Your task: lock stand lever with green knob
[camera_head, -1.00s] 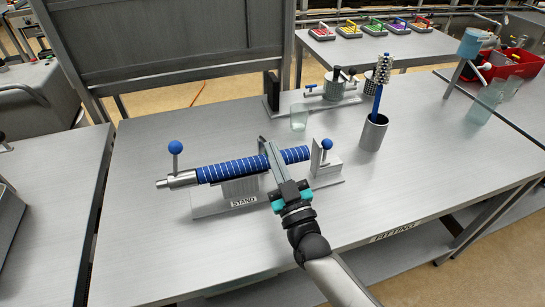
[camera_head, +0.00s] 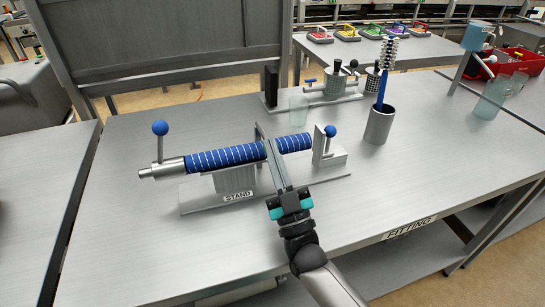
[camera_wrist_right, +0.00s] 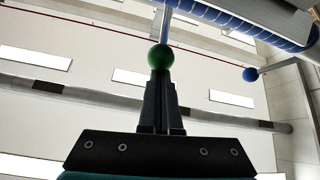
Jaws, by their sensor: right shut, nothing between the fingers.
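The stand (camera_head: 195,200), labelled STAND, holds a blue striped hose (camera_head: 225,157) lying across it with a metal end at the left. A lever with a blue knob (camera_head: 160,128) stands near that end, and another blue knob (camera_head: 330,131) is on the right block. The green knob (camera_wrist_right: 159,57) shows in the right wrist view, just beyond my fingertips; in the head view it cannot be made out. My right gripper (camera_head: 268,150) reaches over the hose's middle, shut and empty. Its fingers (camera_wrist_right: 160,80) show together in the wrist view; whether they touch the knob is unclear. My left gripper is out of view.
A metal cup (camera_head: 378,126) with a brush stands behind right of the stand. A clear glass (camera_head: 298,111) and a fixture with a perforated cylinder (camera_head: 337,87) are behind. The table's front-left area is free. A red bin (camera_head: 505,64) is far right.

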